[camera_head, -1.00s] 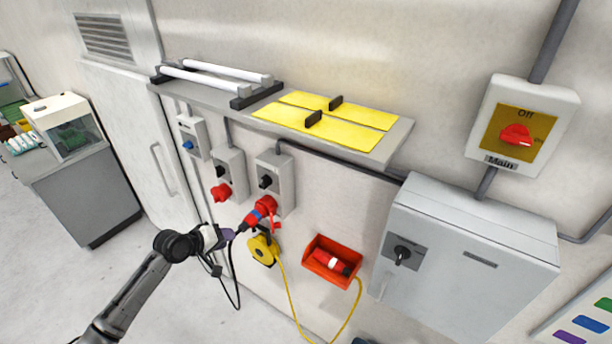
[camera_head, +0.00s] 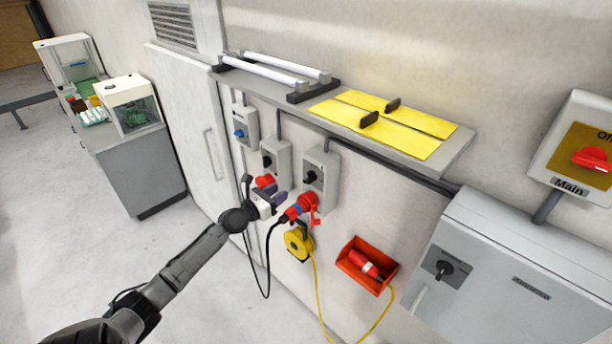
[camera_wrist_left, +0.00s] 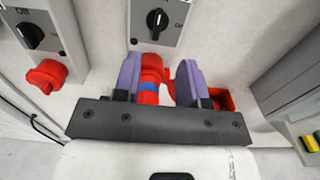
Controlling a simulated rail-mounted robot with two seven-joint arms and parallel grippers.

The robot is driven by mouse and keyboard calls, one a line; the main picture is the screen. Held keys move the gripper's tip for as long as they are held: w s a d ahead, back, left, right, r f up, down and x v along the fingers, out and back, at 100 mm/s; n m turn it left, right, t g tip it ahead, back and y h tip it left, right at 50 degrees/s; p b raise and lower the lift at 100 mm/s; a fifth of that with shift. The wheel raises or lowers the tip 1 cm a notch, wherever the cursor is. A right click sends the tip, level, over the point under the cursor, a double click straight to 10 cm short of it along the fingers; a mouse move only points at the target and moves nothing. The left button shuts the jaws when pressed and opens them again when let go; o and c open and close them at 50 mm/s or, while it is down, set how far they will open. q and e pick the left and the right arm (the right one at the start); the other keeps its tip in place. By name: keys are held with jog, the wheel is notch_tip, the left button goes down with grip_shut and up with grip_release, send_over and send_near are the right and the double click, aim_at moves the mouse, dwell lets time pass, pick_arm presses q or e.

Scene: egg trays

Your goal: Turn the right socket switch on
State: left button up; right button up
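The right socket box (camera_head: 328,160) is grey, on the wall, with a black rotary switch (camera_head: 311,177). In the left wrist view the switch (camera_wrist_left: 157,19) is at top centre, its white mark roughly upright. A red plug with a blue band (camera_head: 296,211) is in the socket below; its black cable hangs down. My left gripper (camera_head: 281,200) is open, its purple fingers left of the plug and below the switch in the head view. In the left wrist view the fingers (camera_wrist_left: 160,75) appear either side of the plug (camera_wrist_left: 149,78), without visible grip. My right gripper is out of view.
Left of it is another socket box (camera_head: 282,154) with a red outlet (camera_wrist_left: 46,76). A shelf (camera_head: 455,148) runs above; a grey cabinet (camera_head: 500,250) stands at right.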

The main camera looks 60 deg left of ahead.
aim_at(307, 174)
pick_arm(q)
jog(key=b+x, duration=0.3)
jog(key=x, duration=0.8)
jog(key=shift+w+a, duration=0.15)
jog(key=shift+w, duration=0.05)
jog(key=shift+w+a, duration=0.15)
jog(key=shift+w, duration=0.6)
grip_shut()
